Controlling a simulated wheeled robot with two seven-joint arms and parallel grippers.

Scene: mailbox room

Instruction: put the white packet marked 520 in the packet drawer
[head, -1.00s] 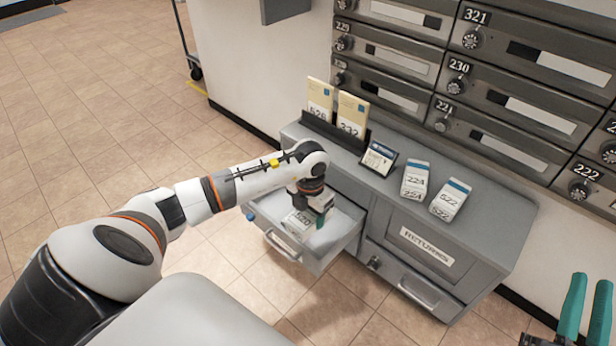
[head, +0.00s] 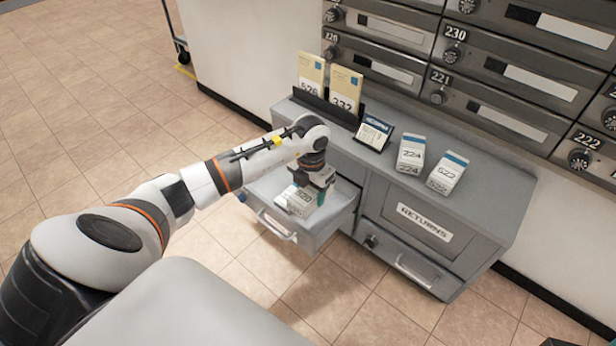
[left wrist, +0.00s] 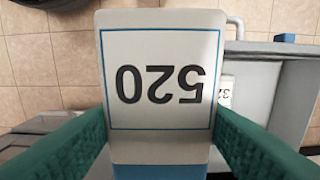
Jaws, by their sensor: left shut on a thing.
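The white packet marked 520 (left wrist: 160,75) is between the teal fingers of my left gripper (head: 318,190), which is shut on it. Its label reads upside down in the left wrist view, with a blue band at the bottom. In the head view the packet (head: 299,202) is over the open packet drawer (head: 335,226), at the cabinet's left. I cannot tell how far it is above the drawer floor. Another white item with partly hidden digits (left wrist: 226,92) shows beyond it in the left wrist view. Only a sliver of my right gripper shows at the bottom right edge.
On the cabinet top (head: 480,195) stand white packets 224 (head: 411,154) and 522 (head: 447,174), a small sign (head: 373,133) and a black rack (head: 325,107) with two yellowish cards. The RETURNS panel (head: 424,222) is right of the drawer. Mailboxes line the wall behind.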

